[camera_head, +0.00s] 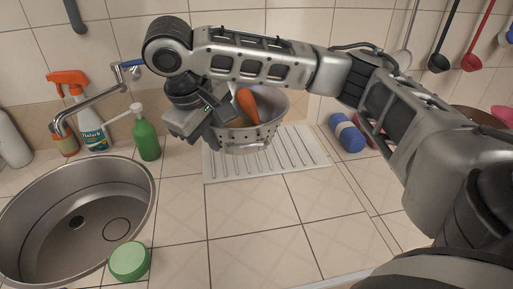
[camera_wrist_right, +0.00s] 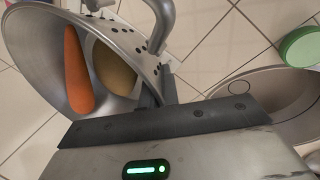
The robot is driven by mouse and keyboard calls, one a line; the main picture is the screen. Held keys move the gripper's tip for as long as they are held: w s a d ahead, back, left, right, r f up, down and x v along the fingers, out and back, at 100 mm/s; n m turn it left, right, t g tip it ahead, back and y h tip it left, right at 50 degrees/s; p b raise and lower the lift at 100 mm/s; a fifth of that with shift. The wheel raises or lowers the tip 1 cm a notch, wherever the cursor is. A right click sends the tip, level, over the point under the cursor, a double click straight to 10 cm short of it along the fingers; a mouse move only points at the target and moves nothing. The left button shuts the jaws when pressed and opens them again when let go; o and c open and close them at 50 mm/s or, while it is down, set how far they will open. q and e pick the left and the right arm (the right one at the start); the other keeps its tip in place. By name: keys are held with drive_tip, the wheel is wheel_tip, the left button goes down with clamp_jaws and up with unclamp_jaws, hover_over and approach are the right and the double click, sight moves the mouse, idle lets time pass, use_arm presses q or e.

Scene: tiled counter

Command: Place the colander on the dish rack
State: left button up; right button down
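The metal colander (camera_head: 262,135) is at or just above the white ridged dish rack (camera_head: 292,158); I cannot tell whether it touches it. It holds an orange carrot (camera_head: 247,105) and a round tan item, probably a potato, clearer in the right wrist view (camera_wrist_right: 113,68). My right gripper (camera_head: 212,130) is at the colander's left side. In the right wrist view its fingers (camera_wrist_right: 152,95) close on the colander's rim or handle (camera_wrist_right: 160,25). The colander's far side is partly hidden by my right arm. My left gripper is not in view.
A steel sink (camera_head: 105,235) with a faucet (camera_head: 90,100) is at left, with a green sponge (camera_head: 129,261) at its edge. A green bottle (camera_head: 146,138) and a spray bottle (camera_head: 92,130) stand behind. A blue roll (camera_head: 347,133) lies right of the rack. The front counter is clear.

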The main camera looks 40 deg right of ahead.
drive_tip(key=w+d+f, duration=0.1)
drive_tip(key=d, duration=0.1)
drive_tip(key=w+d+f, duration=0.1)
drive_tip(key=d+f, duration=0.1)
drive_tip(key=d, duration=0.1)
drive_tip(key=w+d+f, duration=0.1)
drive_tip(key=w+d, duration=0.1)
drive_tip(key=d, duration=0.1)
drive_tip(key=shift+f, duration=0.15)
drive_tip(key=d+f, duration=0.1)
drive_tip(key=f, duration=0.1)
drive_tip(key=w+d+f+b, duration=0.1)
drive_tip(key=shift+w+d+f, duration=0.2)
drive_tip(key=shift+f, duration=0.15)
drive_tip(key=shift+w+d+f, duration=0.15)
drive_tip(key=shift+d, duration=0.15)
drive_tip(key=shift+w+d+f, duration=0.15)
drive_tip(key=shift+d+f, duration=0.2)
drive_tip(key=shift+f, duration=0.1)
drive_tip(key=shift+w+d+f+p, duration=0.1)
drive_tip(key=shift+f+p, duration=0.45)
drive_tip(key=shift+f, duration=1.15)
drive_tip(key=shift+f, duration=0.2)
drive_tip(key=c, duration=1.7)
unclamp_jaws()
